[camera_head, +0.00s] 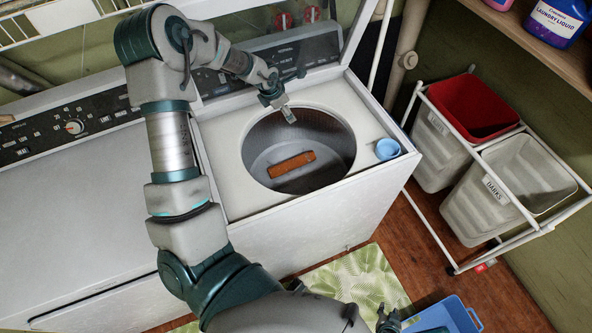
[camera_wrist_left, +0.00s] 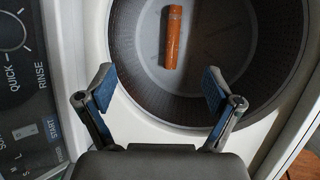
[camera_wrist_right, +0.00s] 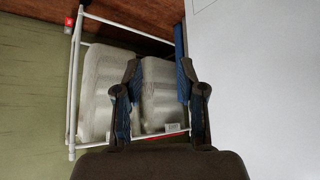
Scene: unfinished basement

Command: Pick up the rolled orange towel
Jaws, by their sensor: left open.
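The rolled orange towel (camera_head: 292,165) lies on the floor of the open washer drum (camera_head: 318,125). It also shows in the left wrist view (camera_wrist_left: 173,38), upright in that picture and beyond the fingertips. My left gripper (camera_head: 289,116) is over the back rim of the drum, above and apart from the towel. In the left wrist view its fingers (camera_wrist_left: 158,88) are spread with nothing between them. My right gripper (camera_head: 388,318) is low at the bottom edge of the head view, in front of the washer. In the right wrist view its fingers (camera_wrist_right: 158,85) are apart and empty.
A blue cup (camera_head: 387,149) stands on the washer's right front corner. The raised lid (camera_head: 300,45) and control panel are behind the drum. A rack with a red hamper (camera_head: 475,108) and white hampers stands right. A blue basket (camera_head: 445,315) and green rug (camera_head: 350,275) are on the floor.

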